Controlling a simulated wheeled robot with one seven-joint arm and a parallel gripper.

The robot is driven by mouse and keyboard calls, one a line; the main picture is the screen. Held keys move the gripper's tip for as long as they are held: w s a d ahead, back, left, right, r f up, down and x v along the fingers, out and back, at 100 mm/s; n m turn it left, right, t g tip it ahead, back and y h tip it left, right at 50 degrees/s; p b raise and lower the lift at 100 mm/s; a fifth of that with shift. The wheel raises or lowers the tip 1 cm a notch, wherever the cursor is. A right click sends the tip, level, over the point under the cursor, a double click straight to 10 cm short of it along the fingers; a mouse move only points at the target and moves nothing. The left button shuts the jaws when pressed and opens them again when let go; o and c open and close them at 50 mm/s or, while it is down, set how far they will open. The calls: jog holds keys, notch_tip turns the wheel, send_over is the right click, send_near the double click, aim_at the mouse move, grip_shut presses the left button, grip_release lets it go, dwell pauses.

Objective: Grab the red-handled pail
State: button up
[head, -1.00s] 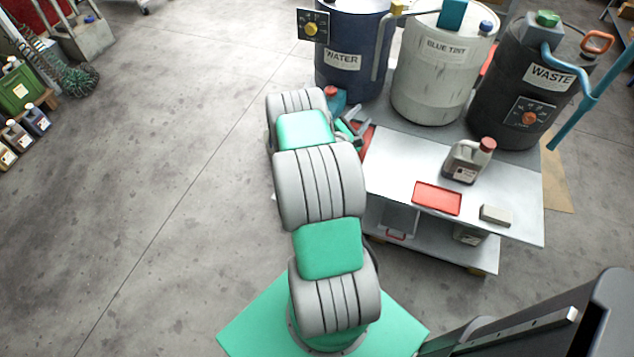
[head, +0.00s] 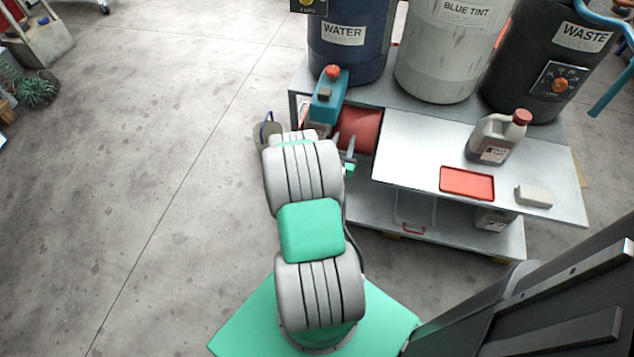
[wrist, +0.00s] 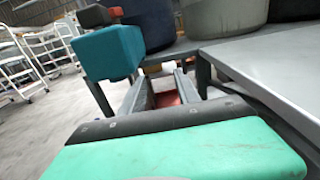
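The pail (head: 415,209) is a grey container with a red handle (head: 411,228). In the head view it sits on the cart's lower shelf, partly hidden under the white upper top. I cannot make it out in the wrist view. My gripper (head: 350,155) is left of the pail, near the cart's left end, and mostly hidden behind my arm in the head view. In the wrist view my gripper (wrist: 163,92) shows two fingers apart, with nothing held between them. A red surface shows beyond the gap.
A teal container (head: 328,103) and a red cylinder (head: 359,130) are close to my gripper. The cart top (head: 405,165) overhangs the lower shelf and holds a jug (head: 494,140), red tray (head: 467,183) and pale block (head: 534,196). Open floor lies left.

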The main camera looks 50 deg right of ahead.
notch_tip(320, 180, down, 21)
jog(key=b, duration=1.9)
jog(key=b+x, duration=0.2)
jog(key=x, duration=0.6)
jog(key=shift+w+a, duration=0.2)
jog(key=shift+w, duration=0.15)
jog(key=shift+r, duration=0.1)
grip_shut()
jog(key=shift+d+r, duration=0.1)
jog(key=shift+r, duration=0.05)
